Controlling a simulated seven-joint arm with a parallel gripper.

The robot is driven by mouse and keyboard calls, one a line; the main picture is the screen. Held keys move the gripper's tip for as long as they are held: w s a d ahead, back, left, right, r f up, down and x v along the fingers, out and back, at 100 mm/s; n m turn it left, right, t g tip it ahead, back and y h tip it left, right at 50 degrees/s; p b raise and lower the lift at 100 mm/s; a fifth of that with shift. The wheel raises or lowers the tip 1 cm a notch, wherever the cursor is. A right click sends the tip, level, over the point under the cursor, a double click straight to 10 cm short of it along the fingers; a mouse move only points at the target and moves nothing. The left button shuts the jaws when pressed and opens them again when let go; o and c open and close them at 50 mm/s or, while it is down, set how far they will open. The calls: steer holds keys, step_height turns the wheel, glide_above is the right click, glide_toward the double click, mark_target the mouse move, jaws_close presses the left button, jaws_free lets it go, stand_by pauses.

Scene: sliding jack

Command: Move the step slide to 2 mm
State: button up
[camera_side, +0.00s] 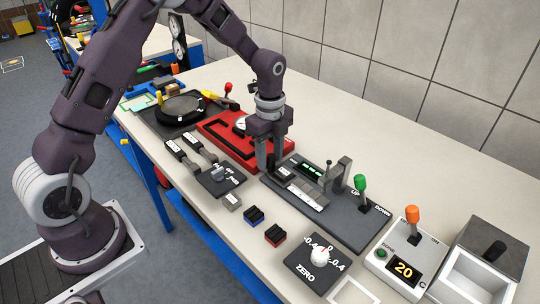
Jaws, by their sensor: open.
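A dark grey base plate (352,224) lies on the table and carries a light grey stepped piece (309,193), which looks like the step slide. A dark block (284,174) sits at its left end. A small display with green marks (311,170) lies behind it; its marks are too small to read. My gripper (271,167) points down at the plate's left end, with its fingers apart beside the dark block. I cannot tell whether a finger touches it. A grey upright post (341,174) and a green-knobbed UP/DOWN lever (361,187) stand on the plate to the right.
A red fixture (218,128) stands close behind my gripper on the left. A ZERO dial (320,254), two small dark blocks (275,235) and a switch plate (222,179) lie in front. An orange-lever box reading 20 (403,268) stands at right. The table behind the plate is clear.

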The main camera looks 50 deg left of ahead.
step_height(320, 180, up, 7)
steer(key=shift+f, duration=0.1)
step_height(320, 180, up, 8)
stand_by(0.8)
steer(key=s+d+r+n+t, duration=0.1)
steer(key=s+r+n+t, duration=0.1)
steer(key=s+r+n, duration=0.45)
steer(key=s+d+r+n+t, duration=0.1)
steer(key=s+d+r+n, duration=0.15)
steer(key=s, duration=0.65)
steer(key=s+f+n+t, duration=0.2)
steer(key=s+n, duration=0.7)
steer(key=s, duration=0.3)
steer(key=shift+s+t, duration=0.2)
steer(key=shift+t, duration=0.1)
